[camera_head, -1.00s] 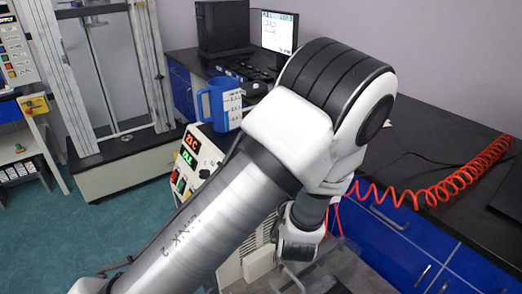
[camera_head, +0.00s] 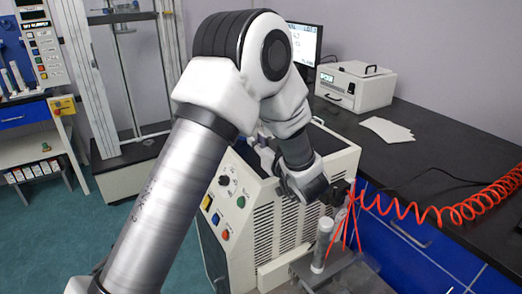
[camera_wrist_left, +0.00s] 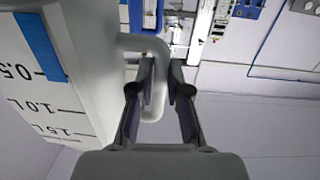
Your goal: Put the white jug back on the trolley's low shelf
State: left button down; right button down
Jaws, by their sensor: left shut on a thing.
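The white jug (camera_wrist_left: 85,85), with a blue stripe and black volume marks, fills the left of the left wrist view. Its looped white handle (camera_wrist_left: 152,42) sits between the fingers of my left gripper (camera_wrist_left: 163,75), which is shut on it. In the head view my left arm crosses the middle, its wrist over the right side of a white machine. The jug cannot be made out there, nor can my left fingertips. My right gripper is not in view. I cannot make out the trolley or its low shelf in either view.
The white machine (camera_head: 238,205) with knobs and vents stands below my arm. A coiled red hose (camera_head: 450,208) runs over the black bench (camera_head: 440,140). A white box device (camera_head: 355,86) and papers (camera_head: 388,130) lie on it. Teal floor (camera_head: 60,240) is clear at left.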

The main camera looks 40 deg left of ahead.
pick_arm(q)
jog(key=shift+w+a+f+p, duration=0.3)
jog(key=shift+w+a+f, duration=1.45)
jog(key=shift+w+f, duration=0.05)
jog(key=shift+f, duration=0.1)
jog(key=c, duration=1.1)
grip_release()
jog(key=shift+s, duration=0.1)
jog(key=shift+c, duration=0.2)
jog(key=shift+d, duration=0.1)
jog(key=b+v, duration=0.1)
jog(key=v, duration=1.1)
